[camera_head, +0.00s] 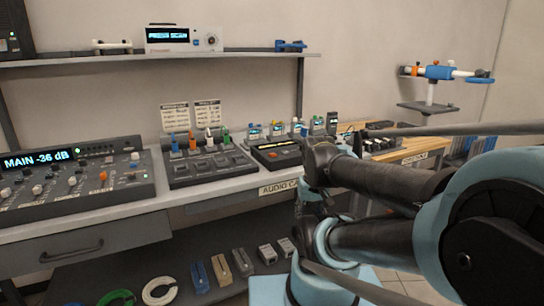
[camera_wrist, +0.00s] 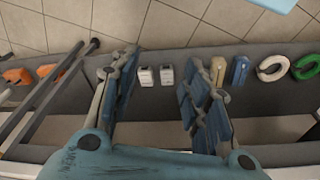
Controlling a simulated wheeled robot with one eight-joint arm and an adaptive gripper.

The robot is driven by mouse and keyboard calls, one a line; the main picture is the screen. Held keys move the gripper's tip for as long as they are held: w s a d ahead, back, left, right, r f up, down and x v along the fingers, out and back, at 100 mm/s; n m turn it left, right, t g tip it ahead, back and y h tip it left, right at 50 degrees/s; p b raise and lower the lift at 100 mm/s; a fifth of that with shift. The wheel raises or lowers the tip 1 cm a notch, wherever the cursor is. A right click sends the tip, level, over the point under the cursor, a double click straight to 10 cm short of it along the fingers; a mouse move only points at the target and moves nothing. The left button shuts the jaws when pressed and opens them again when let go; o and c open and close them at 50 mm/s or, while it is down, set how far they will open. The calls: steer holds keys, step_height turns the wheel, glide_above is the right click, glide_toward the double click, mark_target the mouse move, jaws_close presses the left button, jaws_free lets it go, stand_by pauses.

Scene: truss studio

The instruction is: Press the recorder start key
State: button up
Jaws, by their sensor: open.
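A dark recorder-like box (camera_head: 278,153) with a small display and an orange-red key (camera_head: 273,155) sits on the bench, right of the slotted dock. Its lettering is too small to read, so I cannot confirm which key is the start key. My gripper (camera_wrist: 168,78) is open and empty in the wrist view, pointing down over the lower shelf. In the head view my gripper is low, in front of the bench edge and right of the box, partly hidden by my arm. The recorder is not visible in the wrist view.
A mixer (camera_head: 70,188) reading "MAIN -36 dB" stands at left. A dock (camera_head: 207,164) with colored-topped items stands beside the box. An upper shelf (camera_head: 150,59) overhangs the bench. The lower shelf (camera_wrist: 265,130) holds white blocks (camera_wrist: 146,76), other blocks and coiled cables (camera_wrist: 272,67).

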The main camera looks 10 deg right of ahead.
jaws_close()
stand_by(1.3)
